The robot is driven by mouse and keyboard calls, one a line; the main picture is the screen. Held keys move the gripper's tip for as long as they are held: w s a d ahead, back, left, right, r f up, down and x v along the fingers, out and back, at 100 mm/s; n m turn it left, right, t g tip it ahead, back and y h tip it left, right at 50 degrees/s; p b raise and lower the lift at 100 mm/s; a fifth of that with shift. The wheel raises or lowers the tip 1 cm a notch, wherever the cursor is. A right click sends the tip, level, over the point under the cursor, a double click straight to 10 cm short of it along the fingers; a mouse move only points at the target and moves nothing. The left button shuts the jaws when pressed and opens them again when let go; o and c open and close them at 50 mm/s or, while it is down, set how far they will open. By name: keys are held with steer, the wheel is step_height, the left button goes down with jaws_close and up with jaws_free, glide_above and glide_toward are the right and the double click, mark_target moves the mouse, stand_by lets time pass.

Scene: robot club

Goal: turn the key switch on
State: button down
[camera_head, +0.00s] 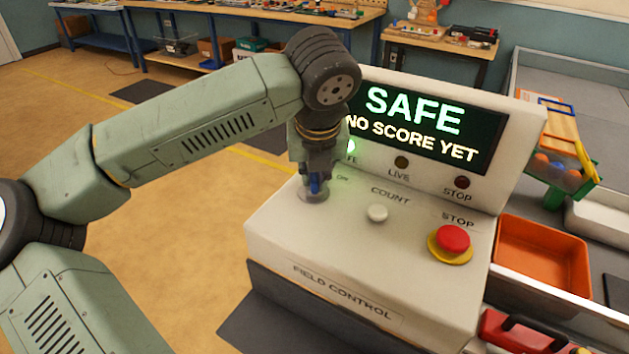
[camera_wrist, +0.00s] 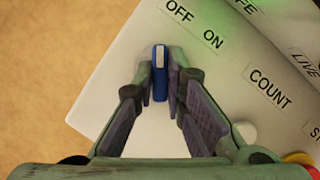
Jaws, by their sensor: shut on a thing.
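The key switch (camera_wrist: 159,82) is a blue handle with a light stripe, seen from above in the wrist view, below the OFF and ON labels. The stripe lies nearly upright in that picture, toward the OFF label rather than ON. My gripper (camera_wrist: 160,88) has a finger on each side of the handle and is shut on it. In the head view my gripper (camera_head: 314,180) points down at the left part of the white field control box (camera_head: 300,240). There the switch is mostly hidden by the fingers. The screen (camera_head: 425,124) reads SAFE, NO SCORE YET, and a green lamp (camera_head: 351,146) is lit.
A white COUNT button (camera_head: 377,213) and a red STOP button (camera_head: 453,238) on a yellow ring sit right of my gripper. The raised screen panel stands behind it. An orange bin (camera_head: 540,254) and a red case (camera_head: 520,335) are at the right.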

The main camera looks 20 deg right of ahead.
steer(key=m+b, duration=0.2)
steer(key=m+h+b, duration=0.1)
steer(key=m+b, duration=0.1)
steer(key=shift+w+a+f+g+h, duration=0.1)
steer(key=shift+a+f+g+h, duration=0.05)
steer(key=shift+g+h, duration=0.15)
steer(key=m+g+h+b, duration=0.1)
steer(key=m, duration=0.3)
steer(key=shift+w+m, duration=0.1)
steer(key=shift+m, duration=0.3)
steer(key=m, duration=0.1)
steer(key=m+g, duration=0.1)
steer(key=m, duration=0.1)
steer(key=shift+w+a+r+m+g+h, duration=0.1)
steer(key=shift+r+m+g+h, duration=0.15)
steer(key=shift+m+g+h, duration=0.05)
steer(key=shift+w+m+g+p, duration=0.1)
steer(key=shift+m+g+p, duration=0.45)
steer(key=shift+m, duration=1.35)
steer(key=shift+g, duration=0.25)
steer(key=c, duration=1.6)
jaws_free()
steer(key=shift+c, duration=0.2)
steer(key=shift+f, duration=0.1)
